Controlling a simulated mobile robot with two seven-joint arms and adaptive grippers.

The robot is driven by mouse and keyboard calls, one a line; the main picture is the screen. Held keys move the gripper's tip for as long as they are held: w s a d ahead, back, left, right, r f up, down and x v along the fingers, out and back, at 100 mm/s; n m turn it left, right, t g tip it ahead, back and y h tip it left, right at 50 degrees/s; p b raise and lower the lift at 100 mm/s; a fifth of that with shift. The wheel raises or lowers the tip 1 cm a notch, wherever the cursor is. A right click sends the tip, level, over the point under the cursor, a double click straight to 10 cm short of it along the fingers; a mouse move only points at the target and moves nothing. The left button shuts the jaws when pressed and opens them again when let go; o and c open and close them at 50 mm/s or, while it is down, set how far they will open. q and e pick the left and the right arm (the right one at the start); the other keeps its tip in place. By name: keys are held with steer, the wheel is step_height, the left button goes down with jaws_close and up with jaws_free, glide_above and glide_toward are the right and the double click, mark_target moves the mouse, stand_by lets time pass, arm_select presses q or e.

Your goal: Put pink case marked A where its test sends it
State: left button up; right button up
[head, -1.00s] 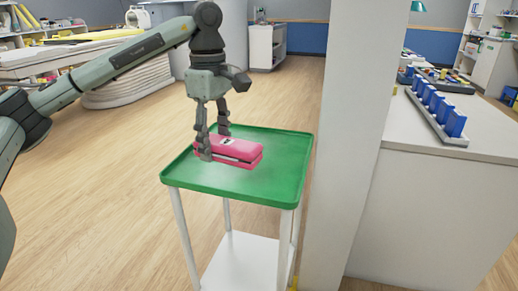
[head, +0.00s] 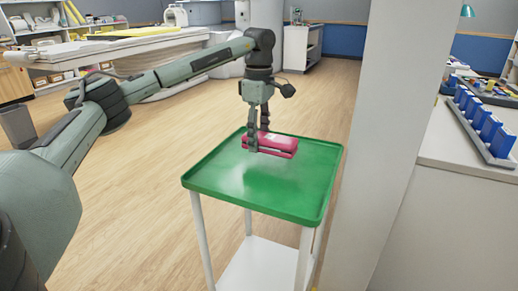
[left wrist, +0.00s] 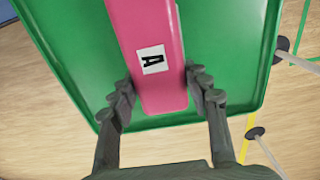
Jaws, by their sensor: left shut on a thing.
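The pink case (head: 281,141) is at the far part of the green tray top of a cart (head: 225,190) in the head view. In the left wrist view the pink case (left wrist: 165,95) runs lengthwise between the fingers. A white label with a black A (left wrist: 152,60) is on its upper face. My left gripper (head: 258,141) comes down from above and is shut on the case across its near end. I cannot tell whether the case touches the tray or hangs just above it. My right gripper is not in view.
A pale pillar (head: 380,150) stands close to the right of the cart. Beyond it, a white counter (head: 460,160) carries a rack of blue pieces (head: 482,125). A padded table (head: 110,50) is at the back left. Open wood floor lies left of the cart.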

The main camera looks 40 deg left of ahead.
arm_select(q)
steer(key=shift+f, duration=2.1)
steer(key=o, duration=1.2)
steer(key=shift+r, duration=0.1)
step_height(320, 180, up, 12)
steer(key=shift+r, duration=0.1)
